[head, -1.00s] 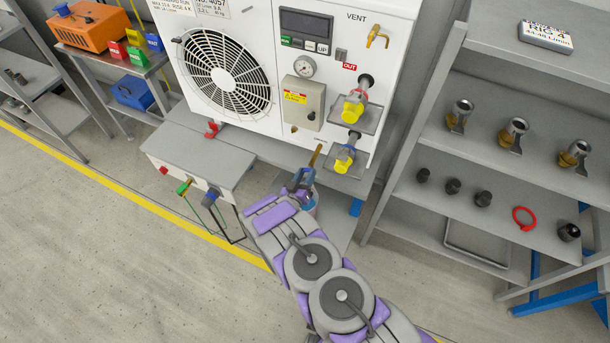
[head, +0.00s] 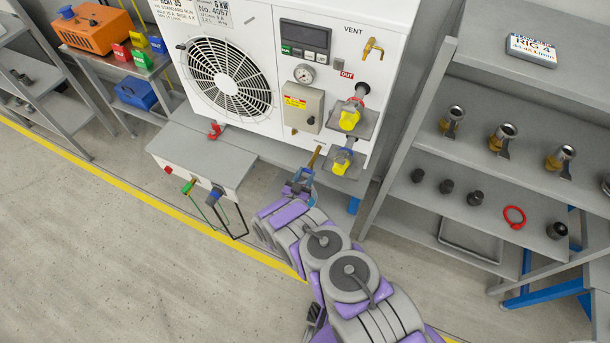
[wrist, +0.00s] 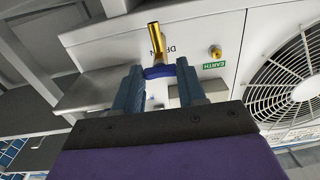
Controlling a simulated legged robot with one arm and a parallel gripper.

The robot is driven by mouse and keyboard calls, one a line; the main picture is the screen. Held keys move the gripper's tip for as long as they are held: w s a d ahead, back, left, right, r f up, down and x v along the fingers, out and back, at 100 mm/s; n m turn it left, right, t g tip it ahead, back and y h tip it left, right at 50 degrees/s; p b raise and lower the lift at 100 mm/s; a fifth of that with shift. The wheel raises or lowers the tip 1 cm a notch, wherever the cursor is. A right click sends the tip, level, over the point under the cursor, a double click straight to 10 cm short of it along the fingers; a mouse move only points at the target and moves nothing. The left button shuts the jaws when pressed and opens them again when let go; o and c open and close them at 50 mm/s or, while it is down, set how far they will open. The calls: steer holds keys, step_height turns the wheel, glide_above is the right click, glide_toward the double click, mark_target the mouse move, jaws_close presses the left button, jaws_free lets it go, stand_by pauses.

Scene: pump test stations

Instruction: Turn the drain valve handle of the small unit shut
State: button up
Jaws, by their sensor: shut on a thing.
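The small unit (head: 262,30) is a white cabinet with a round fan grille, display and gauge. Its brass drain valve (head: 313,158) sticks out low on the front, left of the lower yellow-capped port. The wrist view shows the brass drain pipe (wrist: 154,40) beside a partly hidden, upside-down drain label. The blue-purple drain handle (wrist: 158,72) lies across the pipe's line, between my fingertips. My gripper (head: 300,181) is shut on this handle; in the wrist view my gripper (wrist: 159,75) has one finger on each side of it. The handle is hardly distinguishable in the head view.
Two yellow-capped ports (head: 349,119) sit right of the drain. A grey box (head: 205,160) with coloured hose fittings stands at left. A rack (head: 425,205) with fittings and a red ring stands close on the right. The floor (head: 110,250) at left is clear.

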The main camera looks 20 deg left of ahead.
steer(key=o, duration=1.1)
steer(key=shift+a, duration=0.1)
steer(key=shift+c, duration=0.2)
steer(key=shift+s, duration=0.1)
steer(key=s+p, duration=0.1)
steer(key=s, duration=1.6)
steer(key=shift+a+f+p, duration=0.15)
steer(key=shift+a+p, duration=0.15)
steer(key=shift+a, duration=0.05)
steer(key=shift+s, duration=0.15)
